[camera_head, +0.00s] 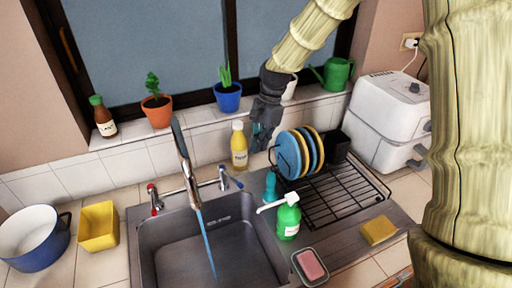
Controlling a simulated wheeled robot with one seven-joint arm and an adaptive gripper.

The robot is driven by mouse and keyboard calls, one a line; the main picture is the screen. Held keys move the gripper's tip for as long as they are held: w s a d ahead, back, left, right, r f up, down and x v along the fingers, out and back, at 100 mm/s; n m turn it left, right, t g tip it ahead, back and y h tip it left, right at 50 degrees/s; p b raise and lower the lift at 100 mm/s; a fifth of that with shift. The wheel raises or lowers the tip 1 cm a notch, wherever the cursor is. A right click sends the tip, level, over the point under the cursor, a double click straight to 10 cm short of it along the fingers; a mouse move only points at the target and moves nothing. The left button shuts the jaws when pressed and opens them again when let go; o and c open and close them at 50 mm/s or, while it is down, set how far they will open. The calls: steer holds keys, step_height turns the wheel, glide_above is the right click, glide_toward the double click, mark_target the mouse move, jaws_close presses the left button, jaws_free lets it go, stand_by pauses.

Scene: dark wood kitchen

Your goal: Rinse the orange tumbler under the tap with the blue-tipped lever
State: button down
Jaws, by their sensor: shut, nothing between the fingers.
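The tap (185,165) stands behind the sink (165,232), its spout over the basin. A thin blue stream of water (207,243) falls from it. Its blue-tipped lever (228,180) is on the right and its red-tipped lever (154,198) on the left. I cannot make out an orange tumbler in this view. My gripper (261,143) is shut and empty. It appears in front of the windowsill, between the yellow bottle and the plates, above and right of the blue-tipped lever.
A yellow bottle (239,147), a teal bottle (270,184) and a green soap dispenser (289,218) stand near the sink. Plates (288,155) stand in the black rack (340,203) at right. A blue pot (36,245) and yellow container (98,228) are at left.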

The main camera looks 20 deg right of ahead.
steer(key=s+a+f+p, duration=0.2)
steer(key=a+f+p, duration=0.2)
steer(key=f, duration=0.3)
steer(key=shift+a+f, duration=0.4)
steer(key=shift+a, duration=0.3)
steer(key=shift+s+a, duration=0.1)
